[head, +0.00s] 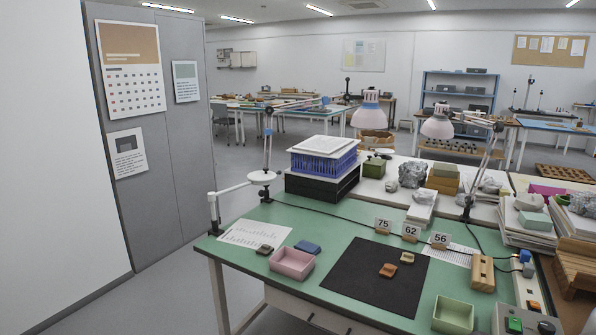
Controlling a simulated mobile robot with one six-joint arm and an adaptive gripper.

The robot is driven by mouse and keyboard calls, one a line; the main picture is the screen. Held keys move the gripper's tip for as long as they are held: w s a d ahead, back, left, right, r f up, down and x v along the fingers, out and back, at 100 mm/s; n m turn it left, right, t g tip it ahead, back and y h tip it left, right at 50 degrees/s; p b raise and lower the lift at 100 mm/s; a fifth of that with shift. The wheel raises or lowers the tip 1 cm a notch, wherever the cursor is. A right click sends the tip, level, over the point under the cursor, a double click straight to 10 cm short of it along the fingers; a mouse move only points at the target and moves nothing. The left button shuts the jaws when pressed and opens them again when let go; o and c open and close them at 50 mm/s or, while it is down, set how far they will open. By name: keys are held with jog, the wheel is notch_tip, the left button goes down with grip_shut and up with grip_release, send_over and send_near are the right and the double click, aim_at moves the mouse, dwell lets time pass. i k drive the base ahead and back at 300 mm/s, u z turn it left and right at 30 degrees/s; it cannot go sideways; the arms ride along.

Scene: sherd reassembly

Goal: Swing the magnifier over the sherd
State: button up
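The magnifier (263,177) has a round white head on a white jointed arm that rises from the left edge of the green-topped table (343,228). Which one the task means, I cannot tell. My gripper is not in view.
A pink tray (292,263), a dark piece (265,249) and a blue block (307,247) lie left of the mat. Number cards (411,232) stand behind it. A pale green tray (453,316) is at the front right. Two desk lamps (371,112) reach over the table's back.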

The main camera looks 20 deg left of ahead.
aim_at(211, 196)
jog(key=z, duration=1.55)
jog(key=k, duration=1.05)
jog(key=u, duration=1.8)
